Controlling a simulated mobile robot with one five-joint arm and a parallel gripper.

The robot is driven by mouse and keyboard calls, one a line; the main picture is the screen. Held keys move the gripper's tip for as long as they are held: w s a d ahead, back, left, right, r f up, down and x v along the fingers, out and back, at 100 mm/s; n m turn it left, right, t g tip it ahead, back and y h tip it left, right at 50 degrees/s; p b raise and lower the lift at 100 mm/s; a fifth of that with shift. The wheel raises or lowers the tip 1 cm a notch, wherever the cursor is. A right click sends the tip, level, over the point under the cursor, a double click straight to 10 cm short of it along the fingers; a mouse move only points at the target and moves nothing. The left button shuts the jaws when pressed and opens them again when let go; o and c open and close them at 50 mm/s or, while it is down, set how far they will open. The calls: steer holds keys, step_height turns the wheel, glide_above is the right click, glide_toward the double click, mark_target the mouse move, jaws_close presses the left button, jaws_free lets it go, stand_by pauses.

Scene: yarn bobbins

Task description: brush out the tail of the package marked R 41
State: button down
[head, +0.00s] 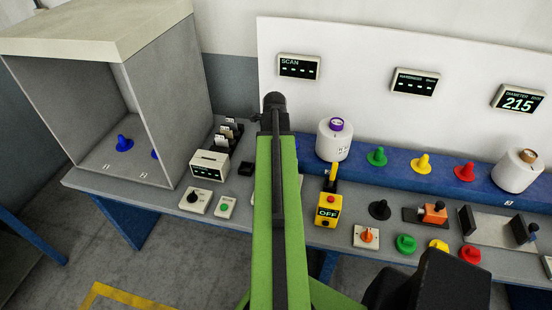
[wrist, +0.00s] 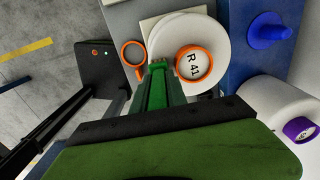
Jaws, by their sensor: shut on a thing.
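The package marked R 41 (wrist: 222,40) is a white bobbin with an orange-rimmed tube end in the wrist view. Its label faces the camera. It is not seen in the head view, where my arm covers that part of the bench. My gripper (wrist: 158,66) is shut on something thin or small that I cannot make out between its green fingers. The fingertips overlap the package's lower left edge in the picture; I cannot tell whether they touch it. An orange ring (wrist: 122,45) shows just left of the fingertips. No loose tail can be made out.
A purple-tube package (head: 333,143) stands on the blue shelf right of my arm. A grey booth (head: 165,95) stands left.

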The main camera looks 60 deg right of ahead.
step_height(320, 180, up, 8)
steer(key=p, duration=0.7)
steer(key=shift+f, duration=0.15)
steer(key=shift+s, duration=0.15)
